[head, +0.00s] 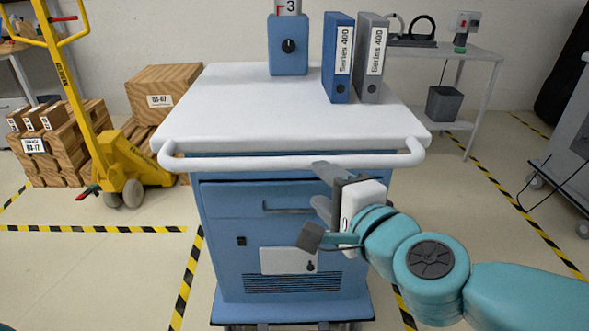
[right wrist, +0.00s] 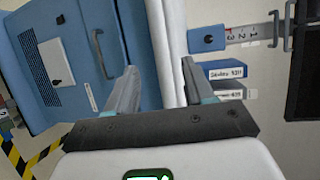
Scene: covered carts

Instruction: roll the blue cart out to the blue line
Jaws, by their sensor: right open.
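The blue cart (head: 230,230) stands in the middle of the head view, with a white top (head: 230,105) and a white push handle (head: 250,163) along its near edge. Its blue front also shows in the right wrist view (right wrist: 90,30). My right gripper (head: 322,187) is open at the cart's near side, just below and right of the handle's middle. In the right wrist view the white handle (right wrist: 157,40) lies between and beyond the spread fingers (right wrist: 158,68); contact cannot be told. My left gripper is not in view. No blue line is visible.
A blue box with a knob (head: 288,45) and two binders (head: 338,55) stand on the cart top. A yellow pallet jack (head: 120,160) and wooden crates (head: 60,140) are at left. A side table (head: 470,55) is behind right. Yellow-black tape (head: 187,275) marks the floor.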

